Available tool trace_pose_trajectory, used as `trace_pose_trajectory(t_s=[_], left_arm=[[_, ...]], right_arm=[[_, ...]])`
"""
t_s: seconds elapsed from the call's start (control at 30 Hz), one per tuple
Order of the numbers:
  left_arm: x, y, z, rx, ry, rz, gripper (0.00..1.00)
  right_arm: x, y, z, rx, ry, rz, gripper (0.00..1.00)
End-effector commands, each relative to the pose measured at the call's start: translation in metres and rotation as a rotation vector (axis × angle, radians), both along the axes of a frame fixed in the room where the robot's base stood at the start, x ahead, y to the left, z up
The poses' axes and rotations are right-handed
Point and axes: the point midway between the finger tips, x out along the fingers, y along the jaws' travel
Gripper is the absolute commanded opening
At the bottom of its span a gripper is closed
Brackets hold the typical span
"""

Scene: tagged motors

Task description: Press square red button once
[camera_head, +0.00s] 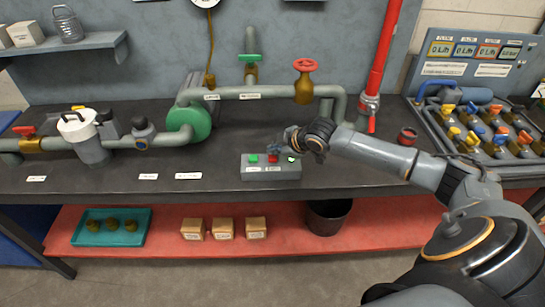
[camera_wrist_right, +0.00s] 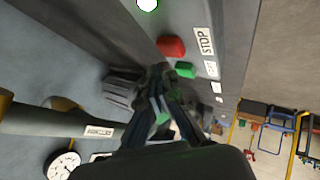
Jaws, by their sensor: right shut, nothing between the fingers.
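A grey control box (camera_head: 262,175) stands near the front edge of the dark bench. On its top are a green button (camera_head: 253,158) at left, a red button (camera_head: 273,157) in the middle and a bright, pale green light (camera_head: 293,159) at right. The red button also shows in the wrist view (camera_wrist_right: 170,46), beside a STOP label (camera_wrist_right: 204,41). My right gripper (camera_head: 279,143) is shut and empty, just behind and above the red button. In the wrist view its fingertips (camera_wrist_right: 161,72) point toward the buttons; I cannot tell whether they touch. My left gripper is out of view.
Pipes with a green pump body (camera_head: 190,124) and a red-handled valve (camera_head: 305,66) run behind the box. A red pole (camera_head: 379,57) and a valve panel (camera_head: 485,130) are at right.

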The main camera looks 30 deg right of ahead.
Motion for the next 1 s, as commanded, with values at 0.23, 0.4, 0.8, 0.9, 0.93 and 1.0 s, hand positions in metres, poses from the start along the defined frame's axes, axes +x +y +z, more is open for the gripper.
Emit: trace_pose_trajectory(t_s=[0.23, 0.4, 0.8, 0.9, 0.93, 1.0], left_arm=[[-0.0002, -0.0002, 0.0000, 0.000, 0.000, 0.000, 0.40], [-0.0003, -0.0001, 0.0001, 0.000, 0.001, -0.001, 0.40], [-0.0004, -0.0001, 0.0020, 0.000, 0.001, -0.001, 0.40], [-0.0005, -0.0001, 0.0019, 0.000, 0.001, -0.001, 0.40], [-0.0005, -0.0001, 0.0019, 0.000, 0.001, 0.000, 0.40], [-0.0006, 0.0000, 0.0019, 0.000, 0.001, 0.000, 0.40]], right_arm=[[0.0000, 0.0001, 0.0001, 0.000, 0.000, 0.000, 0.00], [0.0000, 0.0001, -0.0001, 0.000, 0.000, 0.000, 0.00], [-0.0001, 0.0003, -0.0085, 0.001, -0.001, 0.001, 0.00], [-0.0001, 0.0002, -0.0085, 0.000, 0.000, 0.000, 0.00], [-0.0002, 0.0002, -0.0085, 0.000, 0.000, 0.000, 0.00], [-0.0002, 0.0001, -0.0085, 0.000, 0.000, 0.000, 0.00]])
